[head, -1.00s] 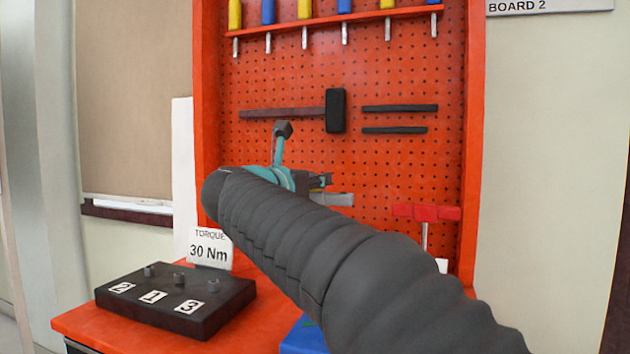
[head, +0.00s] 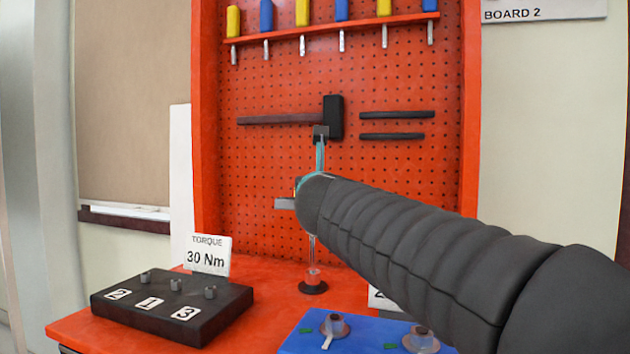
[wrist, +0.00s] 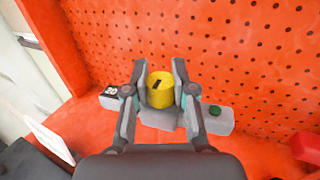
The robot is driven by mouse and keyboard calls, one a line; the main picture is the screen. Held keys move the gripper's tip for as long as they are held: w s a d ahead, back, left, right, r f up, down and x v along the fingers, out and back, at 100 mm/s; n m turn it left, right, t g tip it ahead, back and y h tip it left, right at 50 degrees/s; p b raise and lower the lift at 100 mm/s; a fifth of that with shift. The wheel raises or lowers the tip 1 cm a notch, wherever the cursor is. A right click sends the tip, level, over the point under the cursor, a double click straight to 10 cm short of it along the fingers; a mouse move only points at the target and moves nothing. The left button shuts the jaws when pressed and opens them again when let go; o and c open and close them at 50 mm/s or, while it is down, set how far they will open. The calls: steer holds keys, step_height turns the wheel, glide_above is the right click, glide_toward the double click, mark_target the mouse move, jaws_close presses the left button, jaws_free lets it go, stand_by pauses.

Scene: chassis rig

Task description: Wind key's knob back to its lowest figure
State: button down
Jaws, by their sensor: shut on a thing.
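The key's yellow knob (wrist: 160,92) has a dark mark across its top and sits on a grey body (wrist: 213,118) in the wrist view. A small black-and-white figure label (wrist: 109,93) lies to its left; it seems to show 20, but is too small to be sure. A green spot (wrist: 215,110) is on the body's right part. My gripper (wrist: 160,79) has one finger on each side of the knob and is shut on it. In the head view my arm hides most of the key; a grey bar (head: 284,204) sticks out to the left.
A black block (head: 172,310) with sockets marked 2, 1, 3 and a TORQUE 30 Nm card (head: 208,256) stand at left. A blue base (head: 300,345) with posts is at front right. The red pegboard (head: 270,165) with hung tools rises behind.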

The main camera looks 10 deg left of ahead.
steer(key=shift+n+g+y+p, duration=0.4)
steer(key=shift+n+y, duration=0.2)
steer(key=shift+y, duration=0.3)
steer(key=c, duration=0.9)
jaws_free()
steer(key=v, duration=1.2)
steer(key=shift+s+f, duration=0.1)
